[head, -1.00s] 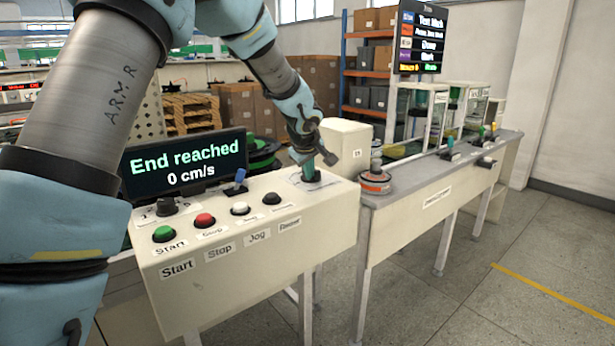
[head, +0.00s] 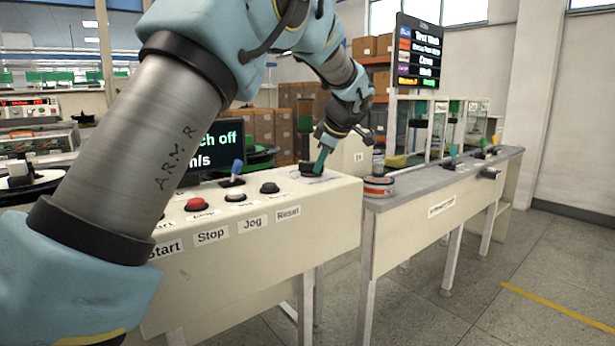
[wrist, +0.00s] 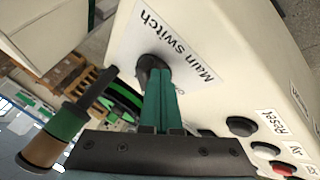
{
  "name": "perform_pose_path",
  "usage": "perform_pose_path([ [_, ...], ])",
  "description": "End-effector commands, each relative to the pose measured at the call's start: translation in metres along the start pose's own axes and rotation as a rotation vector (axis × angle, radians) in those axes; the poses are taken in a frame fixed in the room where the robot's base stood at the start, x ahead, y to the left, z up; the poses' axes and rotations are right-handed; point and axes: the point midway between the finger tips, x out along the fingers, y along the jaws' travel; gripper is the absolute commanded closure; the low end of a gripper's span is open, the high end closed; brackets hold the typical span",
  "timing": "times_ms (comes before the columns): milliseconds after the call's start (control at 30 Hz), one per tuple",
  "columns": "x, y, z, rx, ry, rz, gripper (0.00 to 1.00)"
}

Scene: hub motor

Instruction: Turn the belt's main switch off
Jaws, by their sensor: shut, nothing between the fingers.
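The main switch is a black rotary knob (wrist: 147,64) on a white plate labelled "Main switch" (wrist: 177,40) in the wrist view. It also shows at the right end of the cream control box in the head view (head: 310,172). My gripper (wrist: 157,85) is shut, its green fingers side by side with nothing between them. Its tips are right at the knob and cover part of it; I cannot tell whether they touch. In the head view my gripper (head: 319,166) comes down onto the knob from above. The display (head: 213,150), partly hidden by my arm, shows "ch off" and "m/s".
A grey-topped bench (head: 420,182) with an orange-banded round part (head: 379,186) stands to the right.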

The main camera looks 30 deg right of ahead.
Motion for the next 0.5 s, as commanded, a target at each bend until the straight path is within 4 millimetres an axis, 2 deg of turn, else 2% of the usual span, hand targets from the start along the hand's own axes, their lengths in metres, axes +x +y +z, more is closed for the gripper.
perform_pose_path([
  [500,0.0,0.021,0.01,-0.389,0.213,-0.208,1.0],
])
